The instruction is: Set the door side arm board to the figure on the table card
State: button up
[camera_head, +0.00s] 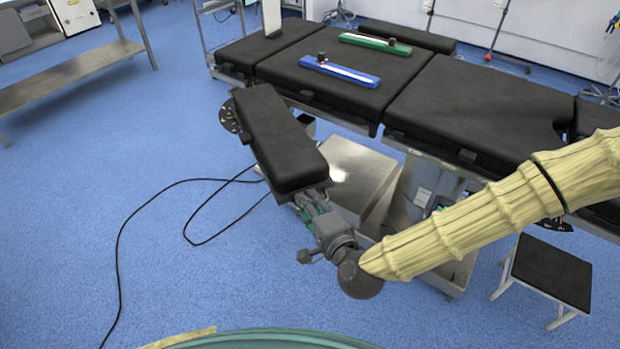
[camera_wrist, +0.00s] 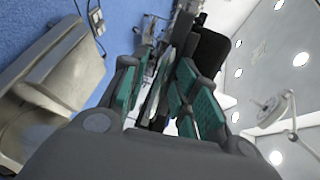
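The arm board (camera_head: 275,140) is a long black pad beside the near side of the operating table, angled away from it. A round dark dial plate (camera_head: 229,115) shows at its far end; its marks are too small to read. My gripper (camera_head: 308,207) is at the pad's near end, partly hidden by it. In the wrist view, the green-padded fingers (camera_wrist: 165,90) stand apart, with grey and dark parts between them; contact is unclear. The black pad (camera_wrist: 211,50) shows beyond the right finger. A white upright panel (camera_head: 271,15), possibly the card, stands on the table; no figure is legible.
The operating table (camera_head: 450,100) carries a blue slide scale (camera_head: 338,73) and a green one (camera_head: 375,43), each with a dark knob. A metal box (camera_head: 352,170) lies below. A cable (camera_head: 125,230) crosses the floor. A black-topped stool (camera_head: 552,270) stands right; floor at left is open.

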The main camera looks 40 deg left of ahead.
jog(key=shift+d, duration=0.15)
jog(key=v, duration=1.1)
jog(key=shift+s+d, duration=0.15)
jog(key=shift+d, duration=0.15)
jog(key=shift+r, duration=0.1)
jog(key=s+d+f+n+g+h, duration=0.1)
jog(key=d+f+h, duration=0.2)
jog(key=d+f, duration=0.5)
jog(key=d+f+n+g+h, duration=0.1)
jog(key=d+f+h, duration=0.2)
jog(key=d+f, duration=0.55)
jog(key=s+d+f+n+g+h, duration=0.2)
jog(key=s+d+f+g+h, duration=0.15)
jog(key=d+f, duration=0.9)
jog(key=s+d+f+n+g+h, duration=0.1)
jog(key=s+d+f+h, duration=0.15)
jog(key=d, duration=0.55)
jog(key=s+d+f+g+h, duration=0.15)
jog(key=s+d, duration=0.25)
jog(key=d, duration=0.4)
notch_tip(320, 180, up, 15)
jog(key=t+p, duration=0.1)
jog(key=p, duration=1.4)
jog(key=shift+w+a+r, duration=0.2)
jog(key=shift+w, duration=0.15)
